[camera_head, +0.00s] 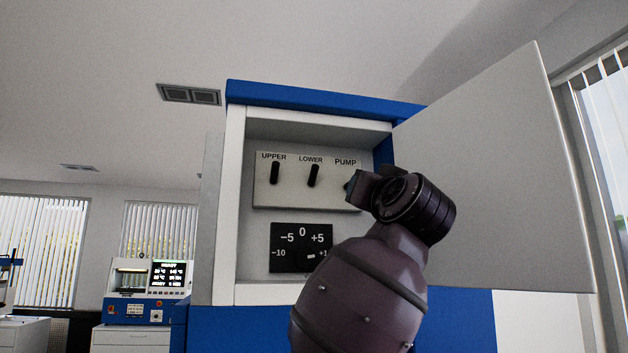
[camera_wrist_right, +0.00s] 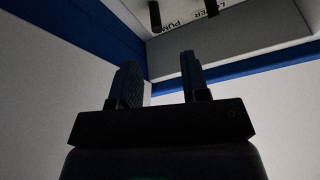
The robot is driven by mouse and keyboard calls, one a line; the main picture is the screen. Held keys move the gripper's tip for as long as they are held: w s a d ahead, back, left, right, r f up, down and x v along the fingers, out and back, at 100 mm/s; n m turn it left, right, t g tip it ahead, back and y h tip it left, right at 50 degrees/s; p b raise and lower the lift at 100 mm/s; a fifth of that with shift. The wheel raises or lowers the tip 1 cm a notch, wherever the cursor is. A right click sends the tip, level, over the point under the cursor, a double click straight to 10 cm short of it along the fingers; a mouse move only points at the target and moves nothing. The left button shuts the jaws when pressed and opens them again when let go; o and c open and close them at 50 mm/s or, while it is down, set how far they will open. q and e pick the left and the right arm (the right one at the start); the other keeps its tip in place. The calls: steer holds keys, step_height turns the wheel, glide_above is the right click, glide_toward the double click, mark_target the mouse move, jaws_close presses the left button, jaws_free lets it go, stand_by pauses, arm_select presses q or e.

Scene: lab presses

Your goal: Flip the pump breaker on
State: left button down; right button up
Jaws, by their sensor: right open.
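A light switch panel (camera_head: 290,195) sits inside the open cabinet, labelled UPPER, LOWER and PUMP. The upper lever (camera_head: 275,172) and the lower lever (camera_head: 313,175) are black and near upright, the lower one tilted slightly. In the head view my right gripper (camera_head: 352,184) is just below the PUMP label and hides the pump breaker. In the right wrist view the gripper (camera_wrist_right: 160,80) has its two fingers apart with nothing between them. Two dark levers show beyond the fingertips beside the PUMP lettering; which is the pump breaker (camera_wrist_right: 155,14) is hard to tell, likely the left one. My left gripper is out of view.
A black dial plate (camera_head: 287,240) sits below the panel. The open cabinet door (camera_head: 490,170) stands to the right of my right arm. The cabinet's side walls (camera_head: 231,210) bound the recess. Another press (camera_head: 146,290) stands far left.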

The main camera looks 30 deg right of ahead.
steer(key=shift+n+h, duration=0.3)
steer(key=shift+n, duration=0.1)
steer(key=p+x, duration=0.1)
steer(key=x, duration=0.2)
steer(key=p+x, duration=0.2)
steer(key=x, duration=0.1)
steer(key=p+x, duration=0.2)
steer(key=x, duration=0.2)
steer(key=shift+s+d+r, duration=0.2)
steer(key=shift+r, duration=0.05)
steer(key=shift+w+d+p, duration=0.15)
steer(key=shift+w+p, duration=0.25)
steer(key=shift+w, duration=0.1)
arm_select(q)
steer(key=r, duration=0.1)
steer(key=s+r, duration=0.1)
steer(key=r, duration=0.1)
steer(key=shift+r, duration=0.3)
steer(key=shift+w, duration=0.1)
arm_select(e)
steer(key=shift+c, duration=0.5)
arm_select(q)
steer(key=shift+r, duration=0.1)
arm_select(e)
jaws_close()
